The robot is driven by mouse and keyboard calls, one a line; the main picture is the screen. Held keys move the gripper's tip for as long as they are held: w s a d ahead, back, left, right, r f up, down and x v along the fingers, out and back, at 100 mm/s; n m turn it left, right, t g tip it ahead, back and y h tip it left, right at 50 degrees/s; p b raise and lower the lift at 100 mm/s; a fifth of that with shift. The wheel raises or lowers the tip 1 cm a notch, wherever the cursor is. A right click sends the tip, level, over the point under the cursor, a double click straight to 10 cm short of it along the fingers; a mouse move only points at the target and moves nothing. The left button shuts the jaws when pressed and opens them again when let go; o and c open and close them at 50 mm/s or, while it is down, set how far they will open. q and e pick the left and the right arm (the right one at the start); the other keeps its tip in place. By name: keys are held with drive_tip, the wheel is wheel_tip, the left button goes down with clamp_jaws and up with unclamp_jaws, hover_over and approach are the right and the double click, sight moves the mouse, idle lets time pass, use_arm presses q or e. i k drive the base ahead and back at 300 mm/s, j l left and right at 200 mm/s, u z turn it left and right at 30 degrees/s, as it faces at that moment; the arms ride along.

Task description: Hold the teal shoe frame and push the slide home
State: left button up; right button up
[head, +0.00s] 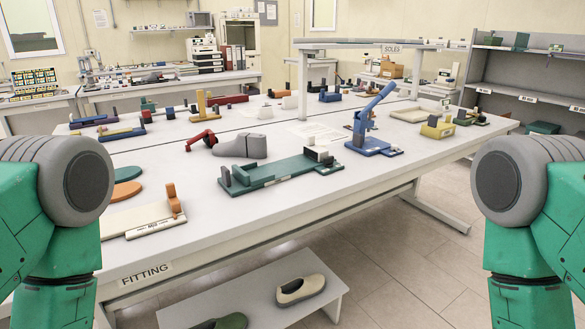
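The teal shoe frame (268,173) lies flat near the front edge of the white table in the middle of the head view. It is a long base with an upright block (240,176) at its left end. At its right end are a dark part and a pale block (317,154); I cannot tell which piece is the slide or how far in it sits. A small pale label is on its front side. Both my arms show only as green and grey links at the left and right edges. Neither gripper is in view, and nothing touches the frame.
A blue press-like device (368,143) stands right of the frame. A grey shoe form (240,146) with a red tool (203,140) lies behind it. A low shelf with shoes (300,289) stands below the table.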

sight(313, 151)
drive_tip(key=i+l+u, duration=0.4)
drive_tip(key=i+l, duration=0.15)
drive_tip(key=i+l+u, duration=0.4)
drive_tip(key=i+l, duration=0.3)
